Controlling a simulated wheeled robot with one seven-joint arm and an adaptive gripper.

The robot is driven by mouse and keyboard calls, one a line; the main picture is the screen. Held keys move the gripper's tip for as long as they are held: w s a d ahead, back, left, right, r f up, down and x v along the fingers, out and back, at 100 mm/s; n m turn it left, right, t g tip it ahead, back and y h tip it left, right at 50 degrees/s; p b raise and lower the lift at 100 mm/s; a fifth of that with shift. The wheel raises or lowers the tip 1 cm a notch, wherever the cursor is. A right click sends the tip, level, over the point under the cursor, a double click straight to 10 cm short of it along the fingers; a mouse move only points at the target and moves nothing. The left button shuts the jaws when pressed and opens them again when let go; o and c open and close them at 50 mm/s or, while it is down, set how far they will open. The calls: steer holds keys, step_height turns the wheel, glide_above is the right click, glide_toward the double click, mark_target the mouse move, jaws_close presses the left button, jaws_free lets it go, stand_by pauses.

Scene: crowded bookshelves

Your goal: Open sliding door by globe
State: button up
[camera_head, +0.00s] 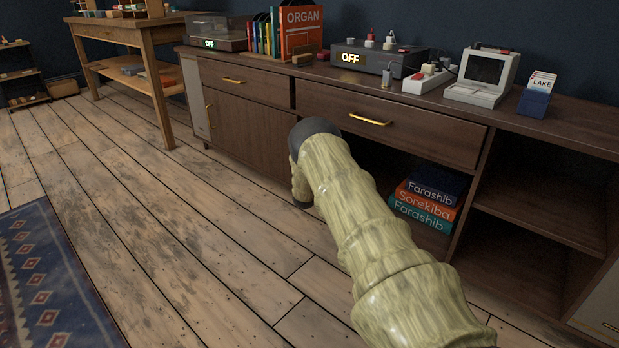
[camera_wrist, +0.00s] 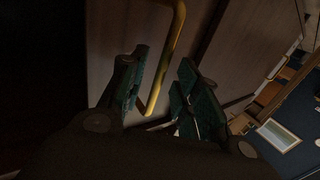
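In the wrist view my gripper (camera_wrist: 163,82) is open, with its green-padded fingers on either side of a gold bar handle (camera_wrist: 172,50). Contact with the handle is not clear. The handle is fixed to a dim, brownish door panel (camera_wrist: 113,30). In the head view my arm hides the gripper's fingers. A grey panel (camera_head: 599,310) with a small gold handle stands at the lower right. I see no globe in either view.
The cabinet has two drawers, open shelves and stacked books (camera_head: 424,203). On top are a record player (camera_head: 217,33), upright books and electronic devices. A wooden table (camera_head: 125,32) stands at the back left. A blue rug (camera_head: 45,285) lies left; the wooden floor between is clear.

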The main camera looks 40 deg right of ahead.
steer(key=v, duration=0.9)
steer(key=shift+s+a, duration=0.15)
steer(key=shift+a, duration=0.05)
steer(key=s+a+f+n+g+y+p, duration=0.1)
steer(key=s+a+f+n+y, duration=0.15)
steer(key=s+a+f, duration=0.55)
steer(key=s+a+f+n+g+y+p, duration=0.1)
steer(key=s+a+f+y+p, duration=0.2)
steer(key=a, duration=0.8)
steer(key=s+a+f+n+g+y, duration=0.1)
steer(key=s+a+f+n+y, duration=0.15)
steer(key=s+a+f, duration=0.55)
steer(key=s+a+n+g+y+p, duration=0.1)
steer(key=s+a+g+y+p, duration=0.2)
steer(key=s+a, duration=1.05)
steer(key=s+a+r+n+g+y, duration=0.1)
steer(key=s+a+r+g+y, duration=0.15)
steer(key=s+a, duration=0.6)
steer(key=s+a+r+n+g+y, duration=0.1)
steer(key=s+a+r+n+g, duration=0.2)
steer(key=s, duration=1.1)
step_height(320, 180, up, 37)
steer(key=m+p, duration=0.1)
steer(key=p, duration=3.7)
steer(key=shift+a+p, duration=0.3)
steer(key=shift+p, duration=0.05)
